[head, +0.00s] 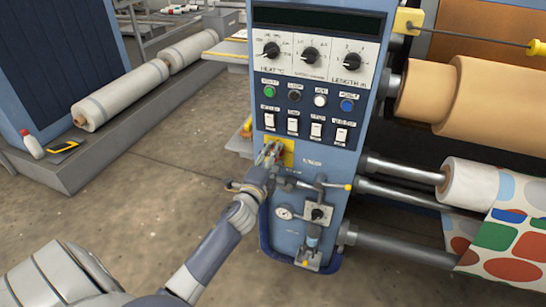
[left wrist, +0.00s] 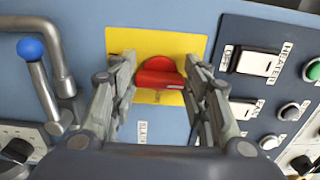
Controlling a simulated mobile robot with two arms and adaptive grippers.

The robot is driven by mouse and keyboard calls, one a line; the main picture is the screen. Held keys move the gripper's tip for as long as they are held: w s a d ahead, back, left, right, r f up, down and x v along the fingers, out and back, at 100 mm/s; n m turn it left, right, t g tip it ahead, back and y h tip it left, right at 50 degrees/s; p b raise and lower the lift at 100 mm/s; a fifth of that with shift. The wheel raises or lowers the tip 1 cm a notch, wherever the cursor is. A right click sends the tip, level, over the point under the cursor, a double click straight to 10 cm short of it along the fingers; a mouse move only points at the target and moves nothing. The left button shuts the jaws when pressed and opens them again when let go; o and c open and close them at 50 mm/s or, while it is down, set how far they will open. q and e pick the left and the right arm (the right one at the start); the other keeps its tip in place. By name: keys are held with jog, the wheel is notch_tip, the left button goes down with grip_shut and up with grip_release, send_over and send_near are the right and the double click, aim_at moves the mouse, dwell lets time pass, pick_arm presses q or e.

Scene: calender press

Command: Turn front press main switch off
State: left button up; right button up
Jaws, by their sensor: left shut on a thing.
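The main switch is a red rotary knob (left wrist: 160,74) on a square yellow plate (left wrist: 155,42), on the front of the blue press panel. In the head view the yellow plate (head: 288,158) sits below the row of white rocker switches, and my gripper mostly hides the knob. My left gripper (head: 269,153) reaches it from below. In the left wrist view the left gripper's fingers (left wrist: 159,70) stand on both sides of the red knob, shut on it. My right gripper is not in view.
Rocker switches (head: 317,131), round buttons (head: 320,100) and dials (head: 310,55) lie above the plate. Below are a gauge (head: 284,213) and valve fittings. A lever with a blue ball (left wrist: 31,48) is close by the fingers.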

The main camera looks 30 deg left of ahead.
pick_arm(q)
jog(key=o, duration=1.1)
jog(key=shift+c, duration=0.2)
jog(key=v, duration=1.2)
jog(key=shift+f, duration=0.1)
